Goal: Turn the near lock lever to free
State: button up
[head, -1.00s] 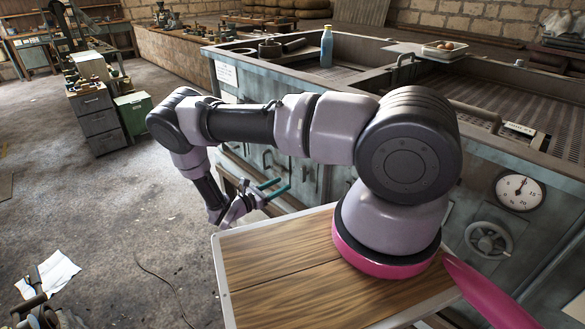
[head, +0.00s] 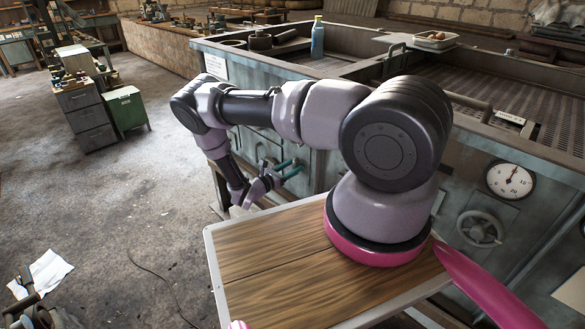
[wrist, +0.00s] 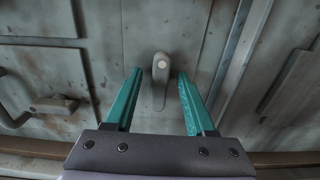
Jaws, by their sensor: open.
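A short grey lever (wrist: 160,82) with a pale round pivot at its top is on the worn metal panel in the wrist view. It hangs roughly straight down. My gripper (wrist: 159,74) is open, with one teal finger to each side of the lever and gaps on both sides. How far the fingertips are from the panel I cannot tell. In the head view my gripper (head: 297,166) is at the front of the grey-green machine (head: 330,185); the lever is not clear there. No label marks the lever as the near one.
Another handle (wrist: 50,104) with a rounded bracket is left of the lever. A raised strip (wrist: 238,60) runs down the panel at the right. In the head view a gauge (head: 510,181) and handwheel (head: 480,228) are on the machine's front. Open floor (head: 130,200) lies to the left.

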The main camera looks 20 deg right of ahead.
jog(key=shift+c, duration=0.3)
grip_shut()
jog(key=m, duration=0.4)
jog(key=shift+s, duration=0.15)
jog(key=m, duration=0.5)
jog(key=shift+s+f, duration=0.15)
jog(key=shift+s+d+f+m, duration=0.1)
jog(key=shift+f+m, duration=0.05)
jog(key=shift+m, duration=2.05)
jog(key=shift+f+m, duration=0.15)
jog(key=shift+m, duration=2.05)
